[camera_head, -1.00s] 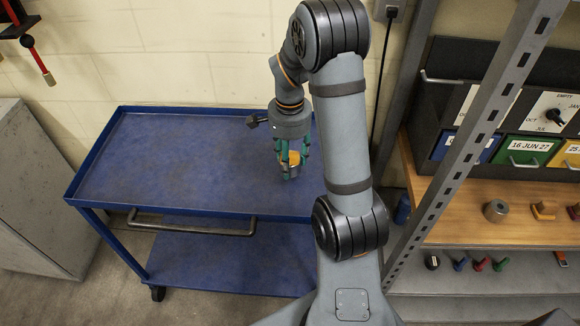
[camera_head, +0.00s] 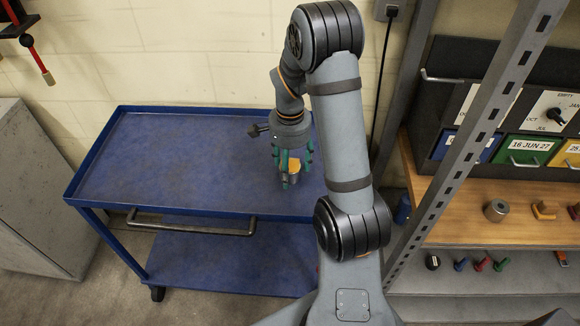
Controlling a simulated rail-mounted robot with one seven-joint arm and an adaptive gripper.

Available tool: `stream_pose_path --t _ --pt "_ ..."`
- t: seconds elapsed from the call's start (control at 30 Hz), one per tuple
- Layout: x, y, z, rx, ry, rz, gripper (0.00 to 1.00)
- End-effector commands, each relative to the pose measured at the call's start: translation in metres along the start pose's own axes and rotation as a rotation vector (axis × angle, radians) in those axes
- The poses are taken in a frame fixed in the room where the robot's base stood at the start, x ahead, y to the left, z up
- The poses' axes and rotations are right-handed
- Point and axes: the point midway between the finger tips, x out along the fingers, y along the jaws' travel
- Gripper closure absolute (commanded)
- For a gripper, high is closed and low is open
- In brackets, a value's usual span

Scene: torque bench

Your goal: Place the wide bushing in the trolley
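The blue trolley (camera_head: 180,165) stands against the wall, with a flat, rimmed top. A short grey cylindrical piece with an orange top (camera_head: 294,170), apparently the wide bushing, is at the right part of the trolley top. It looks upright and seems to rest on the surface. My gripper (camera_head: 292,165) points down over it, with teal fingers around it. The fingers look spread and apart from the piece, though they partly hide it.
A grey ring-like part (camera_head: 496,210) and an orange part (camera_head: 543,210) sit on the wooden shelf (camera_head: 450,225) at right. A slanted perforated post (camera_head: 470,130) stands between shelf and trolley. The trolley's left and middle top is clear.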

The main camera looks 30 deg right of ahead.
Motion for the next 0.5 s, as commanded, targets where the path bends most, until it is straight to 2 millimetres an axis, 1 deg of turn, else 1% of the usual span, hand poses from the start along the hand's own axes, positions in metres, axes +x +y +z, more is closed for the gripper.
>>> stream_pose_path --t 0.23,0.33,0.43,0.5 --pt "0.0 0.0 0.0 0.0 0.0 0.0 0.35" --pt "-0.004 0.0 0.0 0.0 0.0 0.0 0.35" --pt "-0.014 -0.001 -0.001 0.001 0.003 -0.005 0.35" --pt "-0.027 -0.001 -0.001 0.001 0.004 -0.006 0.35"
